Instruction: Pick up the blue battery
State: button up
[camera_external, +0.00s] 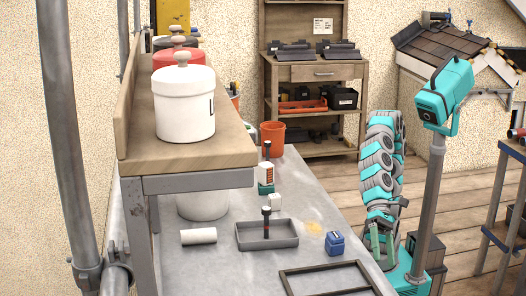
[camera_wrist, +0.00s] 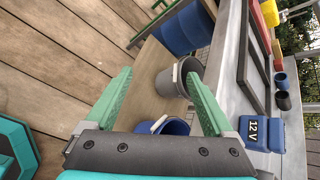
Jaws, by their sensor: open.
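The blue battery (camera_external: 335,243) sits upright on the grey workbench (camera_external: 215,268), near its right edge. In the wrist view the battery (camera_wrist: 262,133) shows a "12 V" label and lies to the right of my gripper. My gripper (camera_wrist: 159,76) is open, with two green fingers spread and nothing between them. In the external view my gripper (camera_external: 380,243) hangs just right of the bench edge, beside the battery and apart from it.
A grey tray (camera_external: 283,243) and a dark frame (camera_external: 300,271) lie near the battery. Bottles (camera_external: 267,172) stand behind. A grey bucket (camera_wrist: 200,72), a blue bucket (camera_wrist: 172,127) and a blue barrel (camera_wrist: 186,27) appear beside the bench. Open wooden floor (camera_wrist: 60,65) lies left.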

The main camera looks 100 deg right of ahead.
aim_at(342, 235)
jog(key=w+a+r+m+t+y+b, duration=0.2)
jog(key=a+r+m+t+y, duration=0.1)
jog(key=a+r, duration=0.5)
jog(key=w+r+m+t+h+b, duration=0.1)
jog(key=w+m+t+b, duration=0.1)
jog(key=m+t, duration=0.2)
jog(key=w+d+r+m+t+h+b, duration=0.1)
jog(key=w+r+m+t+h+b, duration=0.1)
jog(key=m, duration=0.3)
jog(key=w+r+m+t+h+b, duration=0.1)
jog(key=w+r+m+t+b, duration=0.1)
jog(key=m+t, duration=0.3)
jog(key=shift+w+d+t, duration=0.2)
jog(key=shift+w+t, duration=0.1)
jog(key=shift+w, duration=0.05)
jog(key=d+f+m+h, duration=0.1)
jog(key=d+m+h, duration=0.1)
jog(key=s+d+f+m+t+h+b, duration=0.1)
jog(key=d+f+m+h, duration=0.1)
jog(key=h, duration=0.1)
jog(key=d+f+m+h+b, duration=0.1)
jog(key=d+f+m+h, duration=0.1)
jog(key=d+m+h, duration=0.1)
jog(key=shift+s+f, duration=0.15)
jog(key=shift+s, duration=0.05)
jog(key=shift+w+a+r, duration=0.1)
jog(key=shift+w, duration=1.85)
jog(key=shift+w+a+r, duration=0.1)
jog(key=shift+w, duration=1.85)
grip_shut()
